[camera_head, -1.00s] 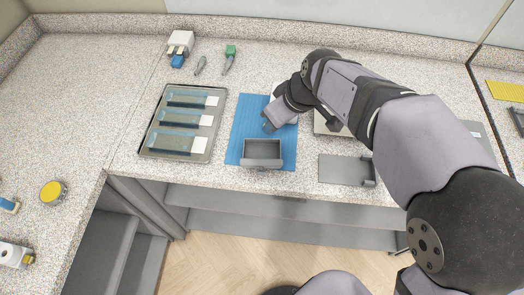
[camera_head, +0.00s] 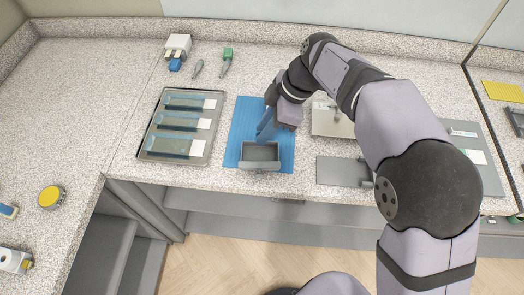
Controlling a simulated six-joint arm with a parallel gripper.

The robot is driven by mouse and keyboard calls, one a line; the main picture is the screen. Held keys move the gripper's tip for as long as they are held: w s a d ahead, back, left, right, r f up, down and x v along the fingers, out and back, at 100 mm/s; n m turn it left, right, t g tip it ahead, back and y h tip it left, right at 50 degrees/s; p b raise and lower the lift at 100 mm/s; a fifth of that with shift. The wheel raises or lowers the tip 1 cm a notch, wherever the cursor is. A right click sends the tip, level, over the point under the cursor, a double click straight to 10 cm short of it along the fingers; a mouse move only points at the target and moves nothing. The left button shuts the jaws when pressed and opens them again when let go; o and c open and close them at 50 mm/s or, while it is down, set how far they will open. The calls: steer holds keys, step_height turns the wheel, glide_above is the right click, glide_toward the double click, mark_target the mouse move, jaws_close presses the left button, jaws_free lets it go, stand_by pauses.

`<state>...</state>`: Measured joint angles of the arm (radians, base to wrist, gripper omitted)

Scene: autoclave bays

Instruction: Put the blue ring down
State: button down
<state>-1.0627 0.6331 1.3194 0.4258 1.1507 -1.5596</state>
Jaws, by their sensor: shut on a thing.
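My gripper (camera_head: 262,137) points down over the blue mat (camera_head: 236,150), just behind the grey open box (camera_head: 261,156) at the mat's front edge. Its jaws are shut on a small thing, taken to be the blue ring. The ring is too small and too close in colour to the jaws and mat to make out its outline. I cannot tell whether it touches the mat or the box.
A metal tray (camera_head: 145,152) with several blue-and-white pouches lies left of the mat. A grey plate (camera_head: 338,171) lies to the right. The left counter is mostly clear.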

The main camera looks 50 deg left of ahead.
steer(key=shift+f+p, duration=1.45)
steer(key=shift+f, duration=3.05)
steer(key=shift+f, duration=0.15)
steer(key=c, duration=1.9)
jaws_free()
steer(key=shift+o, duration=0.3)
steer(key=shift+r, duration=0.2)
steer(key=shift+r, duration=0.1)
steer(key=b+v, duration=0.3)
steer(key=v, duration=0.9)
